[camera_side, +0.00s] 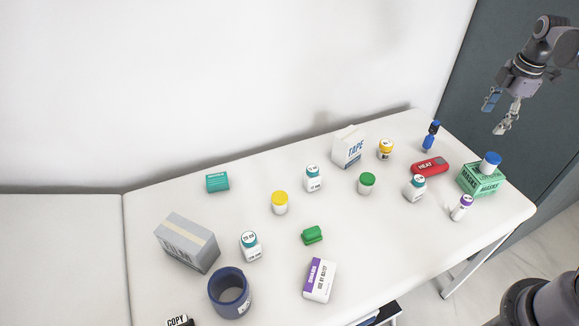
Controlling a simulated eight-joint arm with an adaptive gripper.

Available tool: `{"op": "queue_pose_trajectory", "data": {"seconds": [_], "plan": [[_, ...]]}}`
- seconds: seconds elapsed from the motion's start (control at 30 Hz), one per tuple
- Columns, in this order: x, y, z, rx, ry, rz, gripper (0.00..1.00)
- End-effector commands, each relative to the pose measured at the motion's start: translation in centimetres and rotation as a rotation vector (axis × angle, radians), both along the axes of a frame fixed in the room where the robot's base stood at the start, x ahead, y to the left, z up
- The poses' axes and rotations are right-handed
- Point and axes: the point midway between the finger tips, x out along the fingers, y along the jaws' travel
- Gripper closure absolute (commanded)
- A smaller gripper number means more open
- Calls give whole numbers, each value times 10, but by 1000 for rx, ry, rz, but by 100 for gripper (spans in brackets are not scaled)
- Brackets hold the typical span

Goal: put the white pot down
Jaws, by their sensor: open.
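My gripper (499,112) is open and empty, raised at the upper right above the table's right end. Several small white pots with coloured lids are in view. One with a yellow lid (280,203) stands upright mid-table, and one with a green lid (366,184) stands further right. I cannot tell which of these the task means.
Around the masks box on the white table (400,240) are a red heat pack (429,167), a purple-capped bottle (462,208), a white bottle (415,189) and a blue bottle (430,138). A tape box (348,147) stands behind. The right front is clear.

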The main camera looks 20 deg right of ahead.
Motion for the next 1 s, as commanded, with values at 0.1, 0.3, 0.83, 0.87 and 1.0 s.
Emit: {"op": "queue_pose_trajectory", "data": {"seconds": [0.1, 0.3, 0.83, 0.87, 1.0], "plan": [[-3, 49, 16, 1, -84, -147, 37], [-19, 119, 30, 59, -235, -413, 37], [-79, 238, 16, 430, -484, -971, 37], [-80, 240, 15, 441, -486, -985, 37], [-83, 244, 13, 468, -492, -1016, 37]]}}
